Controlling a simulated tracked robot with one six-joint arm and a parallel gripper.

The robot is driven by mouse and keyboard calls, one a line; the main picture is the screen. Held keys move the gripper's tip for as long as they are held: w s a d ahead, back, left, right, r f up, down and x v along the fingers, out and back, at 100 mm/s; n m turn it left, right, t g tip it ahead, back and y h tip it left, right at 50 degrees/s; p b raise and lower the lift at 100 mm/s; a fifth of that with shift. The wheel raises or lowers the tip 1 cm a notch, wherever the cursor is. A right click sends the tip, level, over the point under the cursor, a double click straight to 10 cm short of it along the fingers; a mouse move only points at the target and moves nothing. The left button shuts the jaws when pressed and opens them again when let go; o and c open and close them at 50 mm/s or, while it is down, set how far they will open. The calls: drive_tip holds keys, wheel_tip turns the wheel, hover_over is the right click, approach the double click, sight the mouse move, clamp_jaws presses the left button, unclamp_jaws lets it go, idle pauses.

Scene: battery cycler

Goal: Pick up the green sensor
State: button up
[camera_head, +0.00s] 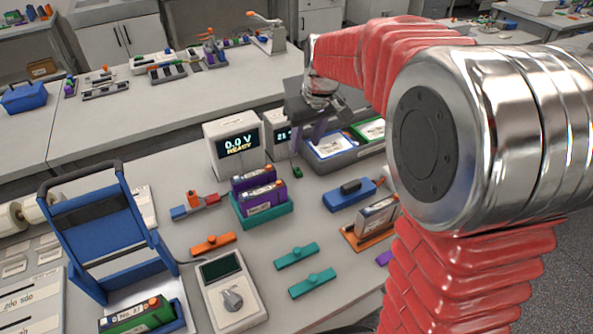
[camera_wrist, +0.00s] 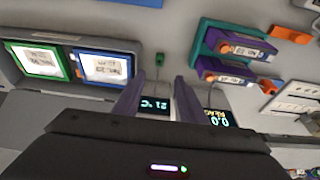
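The green sensor (camera_head: 297,172) is a small green block on the grey bench, in front of the small white display unit (camera_head: 279,133). In the wrist view the sensor (camera_wrist: 152,60) lies ahead of and between the lines of my two fingers, apart from both, with a thin lead beside it. My gripper (camera_head: 308,136) hangs above the bench near the display unit, beside the sensor. In the wrist view my gripper (camera_wrist: 157,88) is open, its two purple fingers apart with nothing held between them.
A larger "0.0 V READY" cycler (camera_head: 234,148) stands left of the display unit. Purple modules in a teal holder (camera_head: 262,215) are left of the sensor. A blue tool (camera_head: 349,194) lies nearer; bench around the sensor is bare.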

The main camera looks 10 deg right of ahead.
drive_tip(key=shift+f, duration=0.1)
hover_over(298, 170)
drive_tip(key=s, duration=0.2)
drive_tip(key=f, duration=0.8)
drive_tip(key=shift+s+d, duration=0.1)
drive_tip(key=shift+d, duration=0.1)
drive_tip(key=shift+f, duration=0.15)
drive_tip(key=shift+w+x, duration=0.15)
drive_tip(key=shift+x, duration=1.1)
drive_tip(key=shift+w+x, duration=0.15)
drive_tip(key=shift+x, duration=1.1)
drive_tip(key=shift+c, duration=0.4)
clamp_jaws()
